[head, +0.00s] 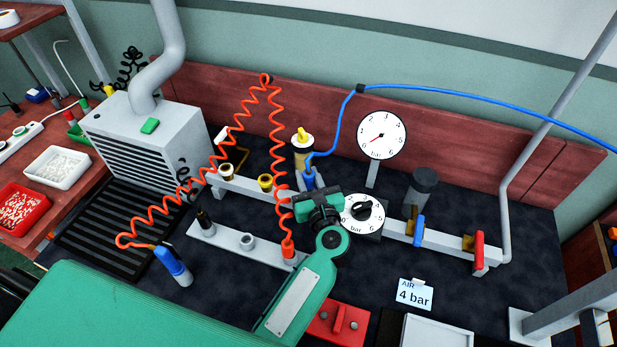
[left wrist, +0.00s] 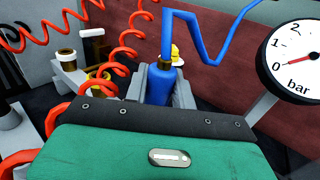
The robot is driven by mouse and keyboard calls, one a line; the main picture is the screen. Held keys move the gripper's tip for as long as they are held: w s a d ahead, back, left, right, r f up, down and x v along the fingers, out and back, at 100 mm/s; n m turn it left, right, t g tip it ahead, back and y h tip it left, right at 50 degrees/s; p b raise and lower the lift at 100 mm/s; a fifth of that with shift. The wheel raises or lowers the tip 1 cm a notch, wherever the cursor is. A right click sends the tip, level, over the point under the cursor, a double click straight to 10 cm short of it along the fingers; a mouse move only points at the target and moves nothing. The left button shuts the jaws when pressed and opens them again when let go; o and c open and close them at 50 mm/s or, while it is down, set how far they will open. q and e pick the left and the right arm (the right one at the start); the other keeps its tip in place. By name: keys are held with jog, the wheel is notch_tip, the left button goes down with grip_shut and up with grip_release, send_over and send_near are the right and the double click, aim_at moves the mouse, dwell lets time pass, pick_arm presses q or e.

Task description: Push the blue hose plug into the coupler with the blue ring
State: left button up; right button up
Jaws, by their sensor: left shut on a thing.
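My left gripper (head: 309,192) is shut on the blue hose plug (head: 309,179), near the back manifold rail (head: 245,188). In the left wrist view the blue plug (left wrist: 163,84) stands roughly upright between the grey fingers, with the blue hose (head: 335,130) rising from its top. The plug's lower end is hidden behind my gripper. A coupler with a white ring (head: 226,171) and one with a yellow ring (head: 265,182) show on the rail, left of the gripper. I cannot see a coupler with a blue ring. My right gripper is out of view.
A coiled red hose (head: 277,130) hangs just left of my gripper, its red plug (head: 288,248) in the front rail (head: 218,240). The regulator dial (head: 358,222) is close on the right. Beyond stand the pressure gauge (head: 381,135), blue valve handle (head: 419,230) and red one (head: 478,250).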

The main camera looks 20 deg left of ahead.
pick_arm(q)
jog(key=shift+f+b, duration=0.7)
jog(key=shift+f, duration=0.1)
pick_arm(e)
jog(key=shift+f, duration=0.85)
pick_arm(q)
jog(key=o, duration=1.1)
jog(key=shift+d, duration=0.15)
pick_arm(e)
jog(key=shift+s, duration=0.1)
